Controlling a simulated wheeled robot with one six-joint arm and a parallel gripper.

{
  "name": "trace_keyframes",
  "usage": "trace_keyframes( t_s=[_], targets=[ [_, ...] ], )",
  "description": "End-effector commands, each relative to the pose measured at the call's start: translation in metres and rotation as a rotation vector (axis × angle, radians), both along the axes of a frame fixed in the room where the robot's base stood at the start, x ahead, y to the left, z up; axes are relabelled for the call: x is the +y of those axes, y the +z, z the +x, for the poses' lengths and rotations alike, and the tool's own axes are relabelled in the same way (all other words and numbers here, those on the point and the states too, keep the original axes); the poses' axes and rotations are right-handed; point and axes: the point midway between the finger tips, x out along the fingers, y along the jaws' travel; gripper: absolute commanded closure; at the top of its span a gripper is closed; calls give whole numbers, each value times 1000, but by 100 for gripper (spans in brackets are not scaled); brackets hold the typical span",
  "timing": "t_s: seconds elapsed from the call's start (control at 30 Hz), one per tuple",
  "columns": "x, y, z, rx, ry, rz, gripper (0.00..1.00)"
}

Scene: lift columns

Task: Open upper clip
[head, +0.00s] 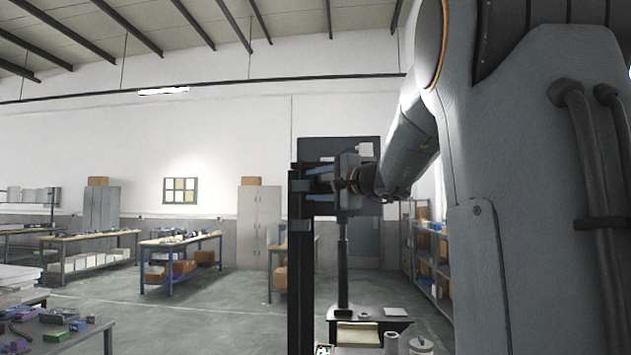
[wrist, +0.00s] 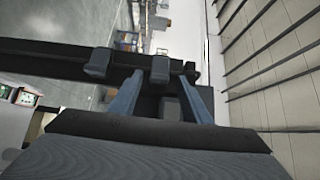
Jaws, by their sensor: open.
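A black upright column (head: 295,270) stands ahead of me in the head view. It runs sideways across the wrist view (wrist: 45,52), with its top end at the right. The grey-blue upper clip (wrist: 160,68) sits near that end. In the head view the upper clip (head: 299,186) is small. A lower clip (wrist: 98,63) sits further down the column, beyond the left finger. My gripper (wrist: 161,78) is open, its two blue fingers spread on either side of the upper clip. Whether they touch it I cannot tell. My gripper (head: 318,184) is level with the upper clip in the head view.
A table (head: 372,325) with a white cup and papers stands below my gripper. A workbench with small coloured parts (head: 60,335) is at the lower left. Shelving (head: 430,260) stands behind to the right.

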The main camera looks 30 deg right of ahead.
Motion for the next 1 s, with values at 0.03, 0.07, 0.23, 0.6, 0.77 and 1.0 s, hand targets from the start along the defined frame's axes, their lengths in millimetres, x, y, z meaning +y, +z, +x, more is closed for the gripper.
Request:
trace_keyframes(
  t_s=[0.03,0.07,0.23,0.6,0.77,1.0],
  targets=[
    [1,1,3,1,1,0,56],
    [1,0,5,1,0,0,56],
    [1,-1,7,1,-1,0,56],
    [1,-1,7,1,-1,0,97],
    [1,-1,7,1,-4,0,97],
    [6,-3,7,2,-40,-4,97]
  ],
)
